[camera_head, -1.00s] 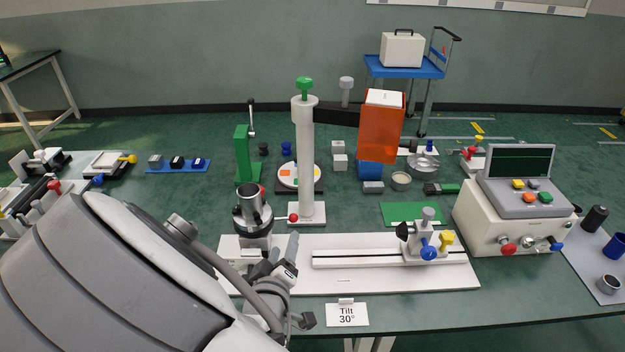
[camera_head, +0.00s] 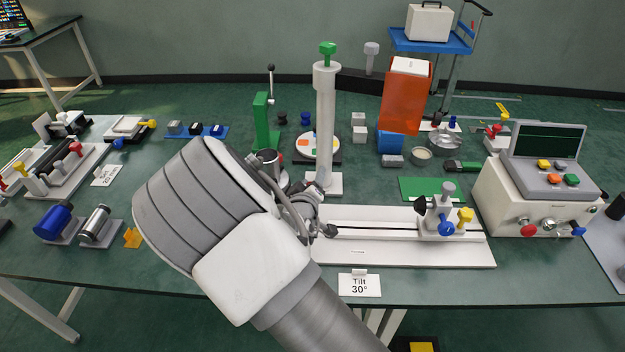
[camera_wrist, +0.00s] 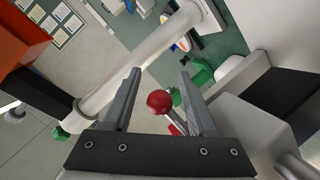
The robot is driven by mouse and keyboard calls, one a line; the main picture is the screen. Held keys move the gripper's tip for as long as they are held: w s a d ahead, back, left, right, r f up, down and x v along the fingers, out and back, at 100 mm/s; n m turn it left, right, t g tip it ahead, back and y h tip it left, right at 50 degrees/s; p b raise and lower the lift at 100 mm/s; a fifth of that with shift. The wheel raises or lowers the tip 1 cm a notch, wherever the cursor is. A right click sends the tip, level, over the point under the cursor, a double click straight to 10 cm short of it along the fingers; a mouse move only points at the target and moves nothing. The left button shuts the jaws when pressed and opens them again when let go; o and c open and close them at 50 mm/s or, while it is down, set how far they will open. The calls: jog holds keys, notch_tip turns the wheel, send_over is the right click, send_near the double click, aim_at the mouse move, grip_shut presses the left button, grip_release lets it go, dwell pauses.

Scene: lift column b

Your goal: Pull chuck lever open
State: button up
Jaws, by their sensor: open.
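In the wrist view, the chuck lever shows as a red ball knob (camera_wrist: 158,102) on a short grey stem. The knob lies between the two fingers of my gripper (camera_wrist: 160,73), which are open, with a gap visible on both sides of it. In the head view, the chuck (camera_head: 267,158) shows only its grey upper rim behind my arm. Its lower body and the lever are hidden there. My gripper (camera_head: 307,192) is beside the chuck in that view, partly covered by my own wrist.
A white column (camera_head: 325,125) with a green knob stands close behind my gripper, carrying an orange box (camera_head: 404,100). A white base plate (camera_head: 400,252) with a rail and a clamp (camera_head: 440,212) extends to the right. A control box (camera_head: 535,195) stands at far right.

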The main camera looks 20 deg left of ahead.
grip_shut()
jog(key=shift+w, duration=0.1)
